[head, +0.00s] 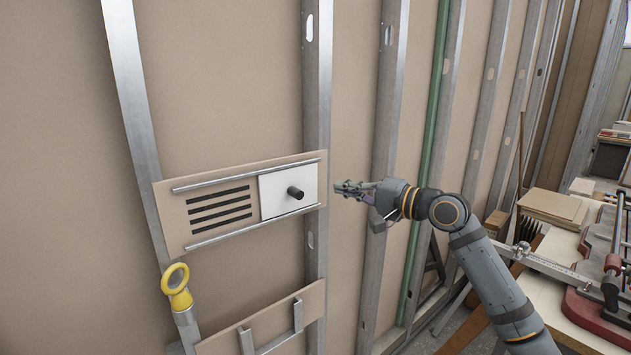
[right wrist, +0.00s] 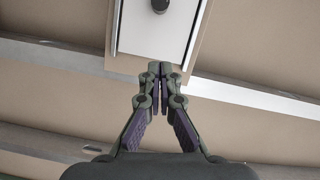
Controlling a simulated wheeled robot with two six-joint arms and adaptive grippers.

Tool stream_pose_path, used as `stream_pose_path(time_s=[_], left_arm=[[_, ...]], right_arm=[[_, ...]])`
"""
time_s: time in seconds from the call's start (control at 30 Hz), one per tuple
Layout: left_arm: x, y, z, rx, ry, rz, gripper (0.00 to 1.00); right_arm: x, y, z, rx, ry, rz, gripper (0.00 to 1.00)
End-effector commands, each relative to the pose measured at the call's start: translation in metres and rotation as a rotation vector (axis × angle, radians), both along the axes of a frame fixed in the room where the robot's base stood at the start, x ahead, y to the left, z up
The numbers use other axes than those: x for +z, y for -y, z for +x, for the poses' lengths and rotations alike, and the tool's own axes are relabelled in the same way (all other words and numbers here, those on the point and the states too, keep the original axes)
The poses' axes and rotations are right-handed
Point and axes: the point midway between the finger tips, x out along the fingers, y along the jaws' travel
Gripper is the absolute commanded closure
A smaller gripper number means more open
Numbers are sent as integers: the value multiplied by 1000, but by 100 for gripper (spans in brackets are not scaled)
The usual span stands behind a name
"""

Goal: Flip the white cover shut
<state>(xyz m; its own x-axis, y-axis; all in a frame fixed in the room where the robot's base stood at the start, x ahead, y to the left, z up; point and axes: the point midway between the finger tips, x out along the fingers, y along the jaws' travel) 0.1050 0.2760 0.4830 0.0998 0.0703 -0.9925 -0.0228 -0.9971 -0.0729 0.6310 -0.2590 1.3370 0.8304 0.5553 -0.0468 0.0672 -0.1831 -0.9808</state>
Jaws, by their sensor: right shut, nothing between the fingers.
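The white cover (head: 288,190) is a flat square panel with a black knob (head: 295,192). It sits between two metal rails (head: 245,175) at the right end of a beige wall board (head: 172,212). Dark vent slots (head: 219,206) left of the cover are uncovered. No hinge shows; the cover looks like a sliding one. My right gripper (head: 340,187) is shut and empty, just right of the board and apart from the knob. In the right wrist view the cover (right wrist: 159,40) and knob (right wrist: 160,5) lie beyond the closed fingertips (right wrist: 160,70). My left gripper is not in view.
A yellow ring-shaped handle (head: 176,280) on a metal stem stands below the board at left. A lower board (head: 270,325) with metal brackets is beneath. Metal studs (head: 388,100) line the wall. A cluttered workbench (head: 565,250) stands at right.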

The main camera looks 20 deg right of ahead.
Motion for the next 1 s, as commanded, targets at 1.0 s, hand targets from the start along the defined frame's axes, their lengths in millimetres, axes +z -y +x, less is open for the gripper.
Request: stream_pose_path(time_s=[1.0], left_arm=[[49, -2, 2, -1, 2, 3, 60]], right_arm=[[-11, -64, 28, -1, -1, 0, 100]])
